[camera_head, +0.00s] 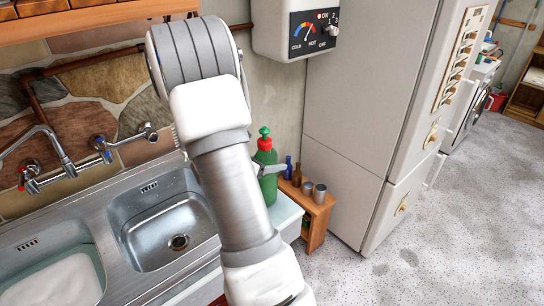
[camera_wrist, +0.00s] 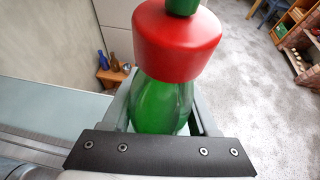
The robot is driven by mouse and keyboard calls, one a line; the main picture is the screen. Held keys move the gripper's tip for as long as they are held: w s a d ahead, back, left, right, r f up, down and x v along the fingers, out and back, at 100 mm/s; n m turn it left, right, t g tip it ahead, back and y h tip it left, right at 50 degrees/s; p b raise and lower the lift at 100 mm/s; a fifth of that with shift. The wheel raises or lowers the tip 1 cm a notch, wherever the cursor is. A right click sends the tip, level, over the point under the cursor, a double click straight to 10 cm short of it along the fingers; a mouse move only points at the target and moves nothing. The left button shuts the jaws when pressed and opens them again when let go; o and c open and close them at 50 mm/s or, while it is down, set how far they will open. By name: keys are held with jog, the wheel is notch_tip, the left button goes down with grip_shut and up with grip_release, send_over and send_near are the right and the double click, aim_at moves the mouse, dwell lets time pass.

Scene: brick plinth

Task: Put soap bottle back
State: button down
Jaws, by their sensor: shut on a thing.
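The soap bottle (camera_head: 265,167) is green with a red collar and a green top. It looks upright at the right end of the sink unit, partly hidden by my arm in the head view. In the wrist view the soap bottle (camera_wrist: 160,100) fills the middle, its red collar close to the camera. My gripper (camera_wrist: 163,118) is shut on the bottle's green body, with a finger on each side. In the head view one finger of my gripper (camera_head: 268,169) shows across the bottle. Whether the bottle's base touches the surface below is hidden.
The metal sink (camera_head: 165,228) with taps lies left of my arm. A small wooden shelf (camera_head: 315,212) with small bottles and cups stands right of the sink unit, beside the tall fridge (camera_head: 365,110). A water heater (camera_head: 295,28) hangs above. Open floor (camera_head: 440,240) lies to the right.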

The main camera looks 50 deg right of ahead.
jog(key=shift+f, duration=0.1)
jog(key=shift+f, duration=0.1)
jog(key=shift+c, duration=0.8)
grip_release()
